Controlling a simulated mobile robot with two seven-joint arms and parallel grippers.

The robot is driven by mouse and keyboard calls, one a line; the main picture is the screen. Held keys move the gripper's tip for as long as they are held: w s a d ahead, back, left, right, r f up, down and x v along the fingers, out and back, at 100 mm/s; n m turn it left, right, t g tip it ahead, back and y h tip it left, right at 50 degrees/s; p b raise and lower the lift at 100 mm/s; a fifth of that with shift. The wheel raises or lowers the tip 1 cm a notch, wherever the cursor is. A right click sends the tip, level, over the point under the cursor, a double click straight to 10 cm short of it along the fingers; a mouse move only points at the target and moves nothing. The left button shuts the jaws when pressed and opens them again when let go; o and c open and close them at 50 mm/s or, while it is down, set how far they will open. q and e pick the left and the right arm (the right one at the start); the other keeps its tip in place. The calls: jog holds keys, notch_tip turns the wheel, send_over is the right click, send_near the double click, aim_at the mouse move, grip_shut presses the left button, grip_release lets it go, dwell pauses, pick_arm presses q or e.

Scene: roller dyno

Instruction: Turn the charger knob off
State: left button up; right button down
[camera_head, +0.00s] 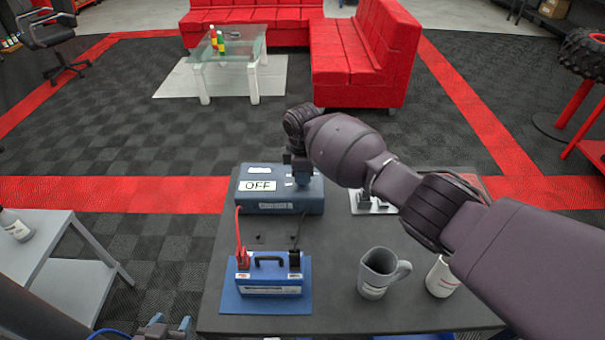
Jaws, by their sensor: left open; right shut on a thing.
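The charger (279,206) is a dark blue-grey box with a white OFF label at the back left of the dark table. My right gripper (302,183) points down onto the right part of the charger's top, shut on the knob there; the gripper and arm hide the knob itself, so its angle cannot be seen. My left gripper (163,328) is open and empty at the bottom edge, left of the table and away from the charger.
Red and black cables run from the charger to a blue battery (269,278) on a blue mat. A grey mug (376,272) and a white container (440,277) stand to the right, under my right arm. A grey side table (40,252) stands at the left.

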jog(key=c, duration=1.1)
grip_release()
notch_tip(320, 180, up, 11)
jog(key=p, duration=0.1)
jog(key=shift+f, duration=0.1)
